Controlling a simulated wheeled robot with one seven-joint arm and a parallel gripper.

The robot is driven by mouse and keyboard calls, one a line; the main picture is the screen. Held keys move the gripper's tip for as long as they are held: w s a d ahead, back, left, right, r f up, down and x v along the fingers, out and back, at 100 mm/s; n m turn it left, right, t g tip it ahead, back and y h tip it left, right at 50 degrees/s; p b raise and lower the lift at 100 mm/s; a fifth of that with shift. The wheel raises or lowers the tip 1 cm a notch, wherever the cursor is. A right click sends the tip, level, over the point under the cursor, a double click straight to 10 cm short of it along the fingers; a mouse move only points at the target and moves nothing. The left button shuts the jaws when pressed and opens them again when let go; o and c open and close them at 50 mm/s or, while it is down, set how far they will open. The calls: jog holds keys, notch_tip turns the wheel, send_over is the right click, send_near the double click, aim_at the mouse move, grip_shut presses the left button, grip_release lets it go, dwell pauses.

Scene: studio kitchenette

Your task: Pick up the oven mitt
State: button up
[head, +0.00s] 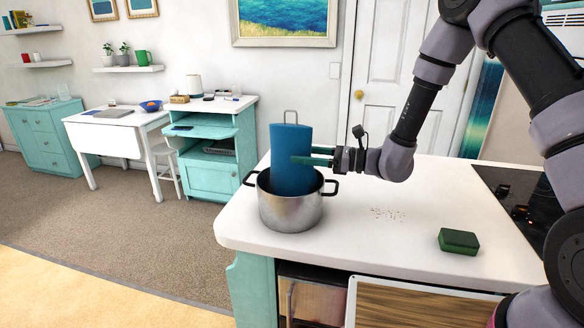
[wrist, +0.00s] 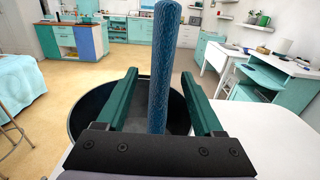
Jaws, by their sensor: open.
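The oven mitt (head: 292,150) is blue and stands upright in a steel pot (head: 290,212) near the counter's left end. A thin wire loop shows above its top. In the wrist view the mitt (wrist: 166,70) appears edge-on as a tall, narrow, textured shape, with its lower end inside the pot (wrist: 88,113). My gripper (head: 312,158) is at the mitt's right side, level with its middle. In the wrist view my gripper's green fingers (wrist: 165,100) are wide open, one on each side of the mitt, with gaps showing. The mitt's bottom is hidden by the pot wall in the head view.
The white counter (head: 350,238) has scattered crumbs (head: 388,214) and a green sponge (head: 458,241). A black cooktop (head: 530,200) lies at the right. The pot's side handles stick out left and right. A teal cabinet (head: 212,165) stands behind, across the floor.

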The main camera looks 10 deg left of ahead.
aim_at(292, 152)
jog(key=a, duration=0.3)
jog(key=shift+a+r, duration=0.1)
jog(key=shift+a, duration=0.05)
jog(key=shift+c, duration=0.3)
grip_shut()
jog(key=shift+r, duration=0.1)
